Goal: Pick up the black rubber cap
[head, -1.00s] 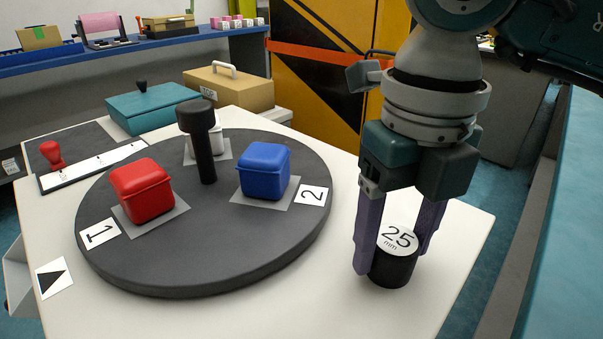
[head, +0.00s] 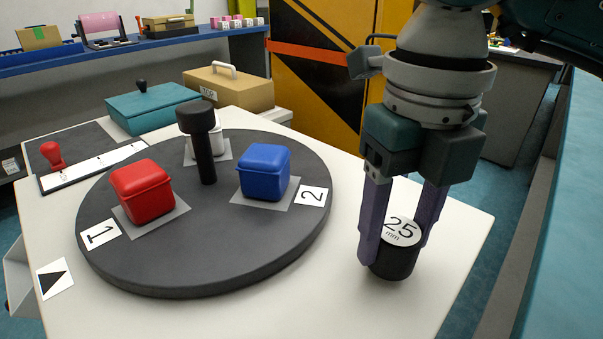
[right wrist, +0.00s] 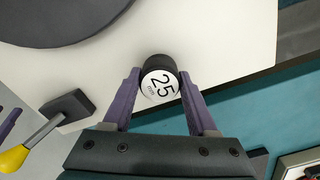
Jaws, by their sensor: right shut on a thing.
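The black rubber cap (head: 394,262) is a short black cylinder with a white round top marked "25 mm". It is at the front right of the white table. My right gripper (head: 393,250) points down with its two purple fingers on either side of the cap, shut on it. The right wrist view also shows the cap (right wrist: 159,84) between the fingertips. I cannot tell whether its underside touches the table. My left gripper is outside the head view; purple finger-like parts (right wrist: 9,122) show at the left edge of the right wrist view, cut off by the frame.
A dark round turntable (head: 205,262) on the white table (head: 330,315) carries a red box (head: 143,192), a blue box (head: 264,171) and a black central post (head: 204,150). A teal box (head: 150,108) and a tan case (head: 235,88) stand behind. Bare table lies around the cap.

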